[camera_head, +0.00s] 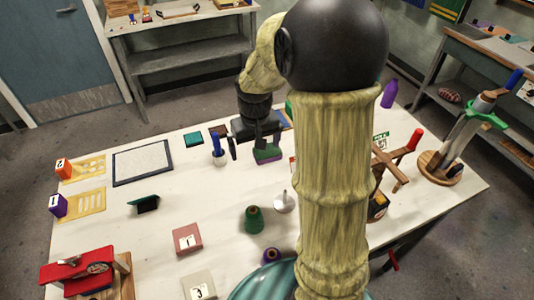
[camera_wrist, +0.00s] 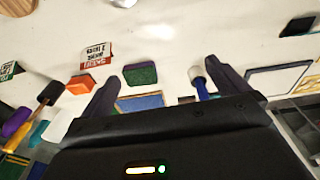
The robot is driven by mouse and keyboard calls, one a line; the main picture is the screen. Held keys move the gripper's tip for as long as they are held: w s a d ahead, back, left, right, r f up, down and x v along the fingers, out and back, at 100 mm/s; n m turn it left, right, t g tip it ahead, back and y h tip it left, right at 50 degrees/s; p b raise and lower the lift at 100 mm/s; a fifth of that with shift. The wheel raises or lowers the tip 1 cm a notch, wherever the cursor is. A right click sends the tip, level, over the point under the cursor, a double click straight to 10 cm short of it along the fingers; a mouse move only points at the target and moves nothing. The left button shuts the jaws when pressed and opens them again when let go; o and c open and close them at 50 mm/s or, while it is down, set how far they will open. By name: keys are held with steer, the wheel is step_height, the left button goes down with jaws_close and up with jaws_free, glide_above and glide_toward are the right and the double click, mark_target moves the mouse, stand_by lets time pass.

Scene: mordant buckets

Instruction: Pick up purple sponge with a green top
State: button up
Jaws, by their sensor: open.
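The purple sponge with a green top (camera_head: 267,154) lies on the white table, just beyond my gripper (camera_head: 255,144) in the head view, which partly hides it. In the wrist view the sponge (camera_wrist: 140,73) shows its green top and a thin purple side. It lies between the lines of my two fingers, nearer the left one. My gripper (camera_wrist: 161,72) is open with nothing between its fingers. The gap in height between fingertips and sponge is hard to tell.
A blue-handled tool in a white holder (camera_head: 219,155) stands close to the left finger in the head view; it is by the right finger in the wrist view (camera_wrist: 199,82). An orange block (camera_wrist: 80,84) and a small sign (camera_wrist: 96,56) are left of the sponge.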

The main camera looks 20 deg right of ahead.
steer(key=r+g, duration=0.1)
glide_above(268, 150)
steer(key=shift+s+m, duration=0.15)
steer(key=shift+m, duration=0.15)
steer(key=shift+f, duration=0.1)
step_height(268, 150, down, 12)
steer(key=p, duration=0.2)
steer(key=shift+p, duration=0.35)
steer(key=shift+a+f+p, duration=0.1)
steer(key=shift+f+p, duration=1)
steer(key=shift+f, duration=1.5)
